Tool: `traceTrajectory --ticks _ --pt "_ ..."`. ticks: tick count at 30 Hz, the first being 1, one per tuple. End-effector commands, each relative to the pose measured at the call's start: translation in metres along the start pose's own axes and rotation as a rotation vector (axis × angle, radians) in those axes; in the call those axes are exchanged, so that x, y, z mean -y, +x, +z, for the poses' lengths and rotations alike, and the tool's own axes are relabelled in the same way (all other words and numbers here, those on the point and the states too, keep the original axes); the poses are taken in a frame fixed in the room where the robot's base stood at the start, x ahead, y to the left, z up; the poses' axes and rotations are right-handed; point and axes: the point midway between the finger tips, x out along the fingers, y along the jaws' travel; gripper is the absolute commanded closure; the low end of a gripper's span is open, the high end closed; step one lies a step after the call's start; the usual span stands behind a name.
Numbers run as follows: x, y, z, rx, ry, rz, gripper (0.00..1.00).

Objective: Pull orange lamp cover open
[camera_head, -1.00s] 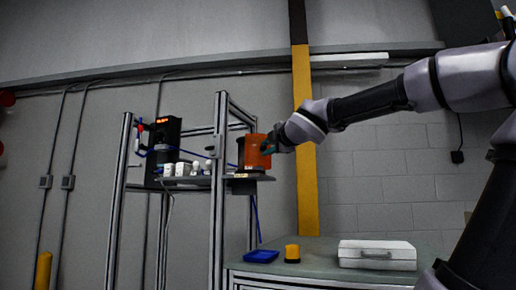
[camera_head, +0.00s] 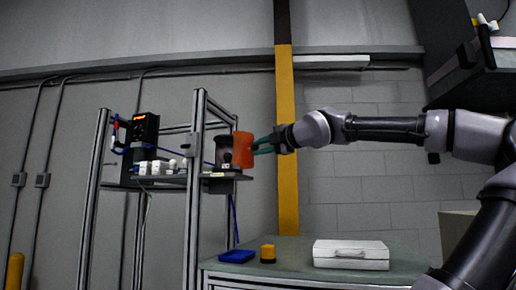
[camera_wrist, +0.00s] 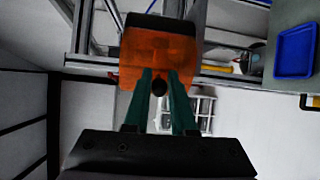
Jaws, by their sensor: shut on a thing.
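The orange lamp cover (camera_head: 243,150) is at the right end of the shelf on the metal frame. It is swung out to the right of a dark cylindrical lamp body (camera_head: 223,150), whose front now shows. In the wrist view the translucent orange cover (camera_wrist: 150,52) fills the upper middle, with a dark round knob (camera_wrist: 159,87) on it. My gripper (camera_head: 256,147) reaches in from the right. Its teal fingers (camera_wrist: 159,84) are shut on the knob, one on each side. The cover's hinge is hidden.
A black unit with a red display (camera_head: 143,130) and white parts (camera_head: 158,167) stand left on the shelf. A metal post (camera_head: 195,190) rises just left of the lamp. Below, the bench (camera_head: 300,247) carries a blue tray (camera_head: 236,256), a yellow-black item (camera_head: 268,254) and a white case (camera_head: 350,255).

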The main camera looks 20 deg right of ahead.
Motion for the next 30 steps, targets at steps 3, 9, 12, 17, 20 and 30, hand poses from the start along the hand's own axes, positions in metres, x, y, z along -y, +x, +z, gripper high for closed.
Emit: traceTrajectory --ticks 3,9,12,17,20,30 --pt "0.002 0.001 0.001 -0.031 -0.001 -0.004 1.0" --pt "0.003 0.0 0.007 -0.026 0.0 -0.005 1.0" --pt "0.003 0.0 0.008 -0.026 -0.001 -0.005 0.92" --pt "0.002 0.0 0.008 -0.026 -0.001 -0.003 0.45" --pt "0.002 0.0 0.008 -0.026 -0.001 -0.002 0.45" --pt "0.0 -0.016 0.009 -0.025 0.001 0.003 0.45"
